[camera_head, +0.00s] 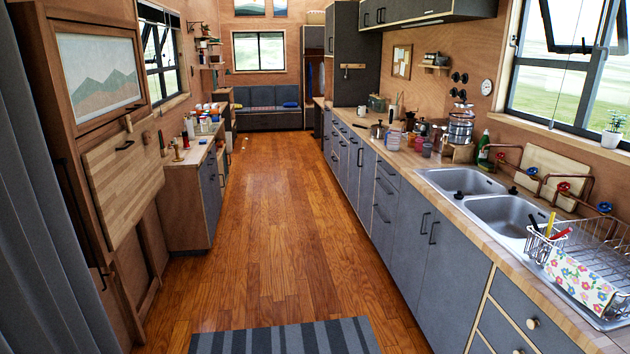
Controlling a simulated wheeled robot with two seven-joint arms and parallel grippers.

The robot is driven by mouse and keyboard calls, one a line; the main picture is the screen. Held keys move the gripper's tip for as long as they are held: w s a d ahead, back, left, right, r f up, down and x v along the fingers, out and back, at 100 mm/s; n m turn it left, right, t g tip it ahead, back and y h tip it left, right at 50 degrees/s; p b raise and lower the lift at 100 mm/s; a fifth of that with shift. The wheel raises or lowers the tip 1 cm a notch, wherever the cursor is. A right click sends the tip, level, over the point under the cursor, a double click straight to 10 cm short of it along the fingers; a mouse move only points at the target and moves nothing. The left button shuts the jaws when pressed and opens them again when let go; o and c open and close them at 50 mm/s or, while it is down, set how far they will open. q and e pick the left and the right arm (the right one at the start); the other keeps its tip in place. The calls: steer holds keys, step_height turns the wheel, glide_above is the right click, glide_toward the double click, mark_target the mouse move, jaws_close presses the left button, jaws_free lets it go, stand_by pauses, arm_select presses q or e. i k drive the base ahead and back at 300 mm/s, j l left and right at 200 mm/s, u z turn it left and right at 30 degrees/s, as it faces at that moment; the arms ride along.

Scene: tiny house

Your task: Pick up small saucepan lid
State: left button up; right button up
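I cannot make out the small saucepan lid for certain at this distance. A shiny metal pot (460,132) stands on the right-hand counter against the wall. A small dark pan-like item (378,131) sits on the same counter farther back. Any lid among these crowded items is too small to tell apart. Neither of my grippers shows in the head view.
The right counter holds a double sink (510,215), a dish rack (590,255), a green bottle (484,148) and several jars. A cluttered counter (195,150) stands at left. The wooden floor (262,230) between is clear. A striped rug (285,337) lies in front.

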mark_target(380, 126)
steer(key=i, duration=5.1)
steer(key=j+u, duration=0.05)
steer(key=j, duration=0.1)
